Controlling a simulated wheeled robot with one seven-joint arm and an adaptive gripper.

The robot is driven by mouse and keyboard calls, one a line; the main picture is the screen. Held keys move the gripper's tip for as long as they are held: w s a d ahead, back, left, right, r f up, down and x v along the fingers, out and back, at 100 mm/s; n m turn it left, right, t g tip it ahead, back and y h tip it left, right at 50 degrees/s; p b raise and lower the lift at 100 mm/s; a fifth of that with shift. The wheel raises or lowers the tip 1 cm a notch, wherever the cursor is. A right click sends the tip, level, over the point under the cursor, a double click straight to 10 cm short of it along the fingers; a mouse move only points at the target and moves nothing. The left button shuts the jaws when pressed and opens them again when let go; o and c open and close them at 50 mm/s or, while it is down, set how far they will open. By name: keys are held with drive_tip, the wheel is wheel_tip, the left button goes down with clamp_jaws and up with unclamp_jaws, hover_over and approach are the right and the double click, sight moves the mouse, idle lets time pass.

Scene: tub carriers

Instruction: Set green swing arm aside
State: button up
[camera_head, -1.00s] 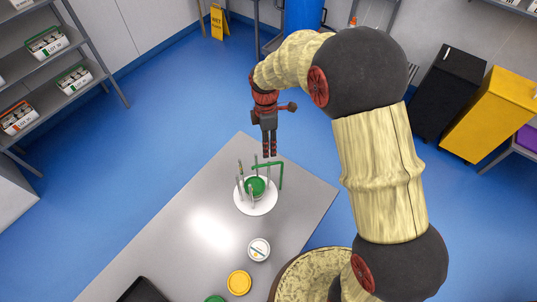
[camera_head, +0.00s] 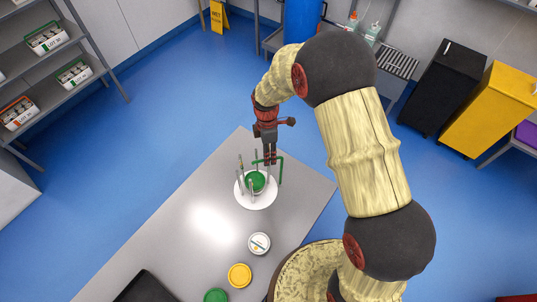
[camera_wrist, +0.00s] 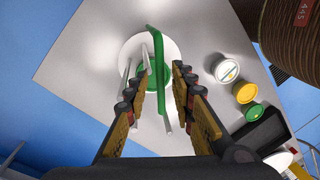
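The carrier is a white round base (camera_head: 256,203) with several upright grey posts, standing near the table's far corner. A tub with a green lid (camera_head: 257,181) sits among the posts. In the wrist view the swing arm (camera_wrist: 155,45) runs lengthwise between my fingers, over the lid (camera_wrist: 152,76). My gripper (camera_head: 270,160) is pointing down above the carrier. Its fingers (camera_wrist: 161,70) are apart, with the swing arm seen between them; I cannot tell any contact.
The grey table (camera_head: 190,235) has clear room left of the carrier. A white-lidded tub (camera_head: 259,244), a yellow lid (camera_head: 239,275), a green lid (camera_head: 216,296) and a black tray (camera_head: 145,288) lie nearer. Shelves (camera_head: 75,55) stand at the left.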

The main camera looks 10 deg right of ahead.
clamp_jaws()
idle(0.7)
